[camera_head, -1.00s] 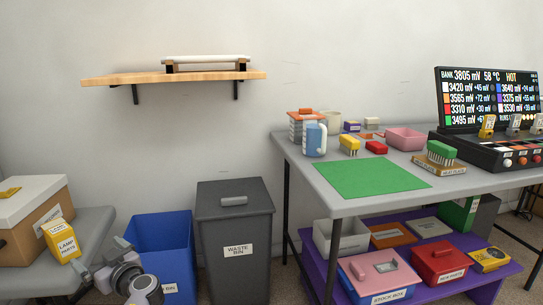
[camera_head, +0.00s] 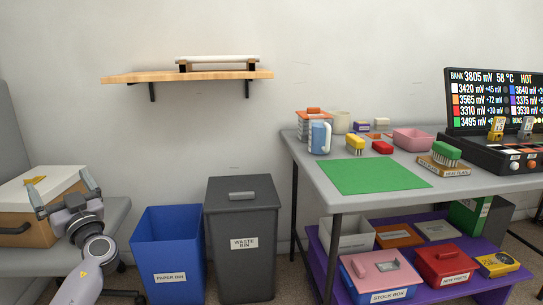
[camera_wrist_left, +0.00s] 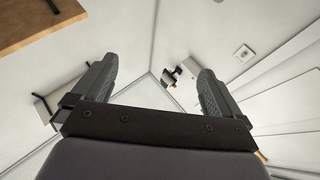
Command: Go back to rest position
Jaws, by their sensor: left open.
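My left gripper (camera_head: 63,190) is in the lower left of the head view, its two fingers spread apart and pointing up. It is open and empty, in front of the cardboard box with a white lid (camera_head: 48,196). My right gripper is not in view.
A blue paper bin (camera_head: 168,262) and a grey waste bin (camera_head: 241,240) stand right of my left arm. A wooden shelf (camera_head: 190,77) is on the wall above. A grey table (camera_head: 330,200) with a green mat (camera_head: 372,176) is at the right.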

